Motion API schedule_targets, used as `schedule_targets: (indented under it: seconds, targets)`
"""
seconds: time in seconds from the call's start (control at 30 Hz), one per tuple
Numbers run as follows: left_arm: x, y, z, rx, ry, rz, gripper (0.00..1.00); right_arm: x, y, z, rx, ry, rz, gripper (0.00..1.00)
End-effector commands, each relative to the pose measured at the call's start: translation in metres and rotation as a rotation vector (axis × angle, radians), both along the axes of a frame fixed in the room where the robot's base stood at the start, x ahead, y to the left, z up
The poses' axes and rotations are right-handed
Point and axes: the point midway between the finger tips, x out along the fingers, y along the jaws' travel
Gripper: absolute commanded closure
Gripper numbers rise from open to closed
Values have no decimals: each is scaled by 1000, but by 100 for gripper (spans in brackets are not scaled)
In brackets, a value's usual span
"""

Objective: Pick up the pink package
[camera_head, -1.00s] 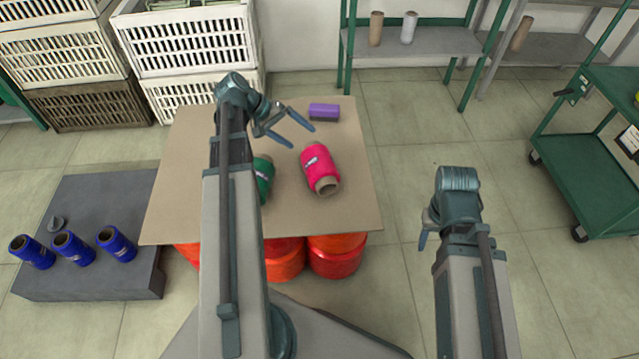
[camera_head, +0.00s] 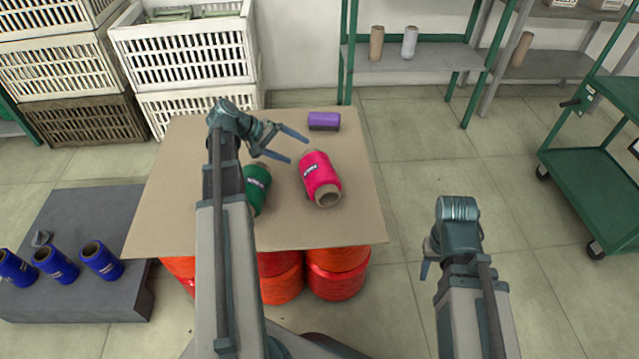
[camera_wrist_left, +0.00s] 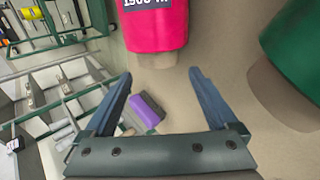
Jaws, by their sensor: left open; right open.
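The pink package (camera_head: 318,177) is a pink wound spool on a brown core. It lies on its side on the brown board (camera_head: 185,205), with its core end facing me. My left gripper (camera_head: 298,150) is open and empty, just left of and behind the spool's far end in the head view. In the left wrist view the pink spool (camera_wrist_left: 155,25) is at the top, beyond the open fingertips (camera_wrist_left: 160,73) and apart from them. My right gripper (camera_head: 426,266) hangs open at the right, off the board; one finger is mostly hidden.
A green spool (camera_head: 256,188) lies left of the pink one, partly behind my left arm. A purple block (camera_head: 323,121) lies at the back of the board. Red spools (camera_head: 338,275) are under it. Blue spools (camera_head: 101,260) stand on a grey platform (camera_head: 95,210).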

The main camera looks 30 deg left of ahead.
Motion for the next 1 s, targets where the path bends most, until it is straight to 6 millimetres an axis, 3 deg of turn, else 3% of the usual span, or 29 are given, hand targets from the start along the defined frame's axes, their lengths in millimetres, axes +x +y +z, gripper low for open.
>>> schedule_targets:
  seconds: [0.37,0.7,0.97,1.0]
  targets:
    - [5,-8,-9,0,0,-1,8,0,0,-9,1,0,2,50]
    - [23,-35,-40,0,0,-1,8,0,1,-40,5,0,7,50]
    - [26,-39,-39,0,0,0,8,0,1,-39,6,0,8,50]
    - [26,-39,-39,0,0,0,12,0,1,-39,6,0,8,50]
